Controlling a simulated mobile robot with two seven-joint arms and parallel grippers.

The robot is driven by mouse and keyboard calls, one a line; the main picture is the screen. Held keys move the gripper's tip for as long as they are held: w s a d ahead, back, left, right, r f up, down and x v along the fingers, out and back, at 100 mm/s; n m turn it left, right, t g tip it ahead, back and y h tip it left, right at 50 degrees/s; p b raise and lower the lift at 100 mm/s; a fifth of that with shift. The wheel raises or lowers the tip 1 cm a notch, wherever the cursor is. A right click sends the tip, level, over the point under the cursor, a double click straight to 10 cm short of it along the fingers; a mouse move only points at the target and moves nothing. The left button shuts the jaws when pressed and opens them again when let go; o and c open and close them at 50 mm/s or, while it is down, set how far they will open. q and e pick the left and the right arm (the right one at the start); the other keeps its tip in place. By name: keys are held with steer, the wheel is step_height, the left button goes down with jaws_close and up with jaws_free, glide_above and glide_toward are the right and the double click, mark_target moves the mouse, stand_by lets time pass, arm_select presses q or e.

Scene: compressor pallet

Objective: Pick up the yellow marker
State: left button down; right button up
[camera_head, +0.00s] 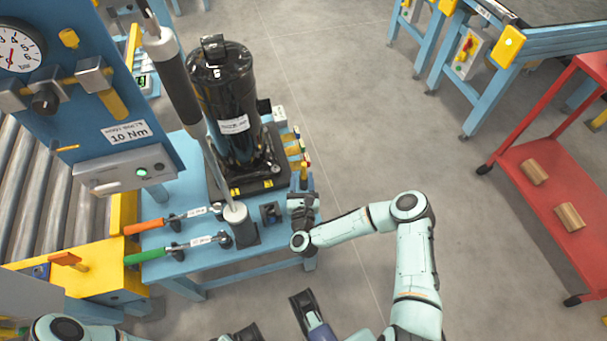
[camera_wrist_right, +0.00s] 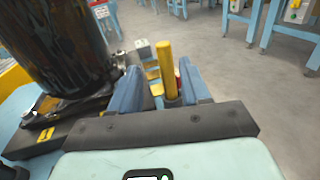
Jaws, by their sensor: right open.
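The yellow marker (camera_wrist_right: 167,68) stands upright in the right wrist view, between the two blue fingers of my right gripper (camera_wrist_right: 158,75). The fingers are apart, one on each side of it, and I see no clear contact. In the head view the yellow marker (camera_head: 303,173) is small, at the right edge of the blue table, just beyond my right gripper (camera_head: 302,190). Its lower end is hard to make out.
A tall black compressor (camera_head: 226,105) stands close to the left of the gripper. An orange-handled tool (camera_head: 147,227) and a green-handled tool (camera_head: 143,256) lie on the table (camera_head: 190,262). A red cart (camera_head: 545,185) stands far right. Open floor lies between.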

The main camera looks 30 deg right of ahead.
mark_target(304, 171)
steer(key=w+d, duration=0.2)
steer(key=w, duration=0.1)
steer(key=shift+d+f+b, duration=0.25)
steer(key=shift+f+b, duration=0.05)
steer(key=shift+b, duration=0.1)
steer(key=shift+w+d, duration=0.3)
steer(key=shift+w, duration=0.2)
steer(key=c, duration=0.8)
steer(key=shift+r, duration=0.1)
steer(key=shift+c, duration=0.3)
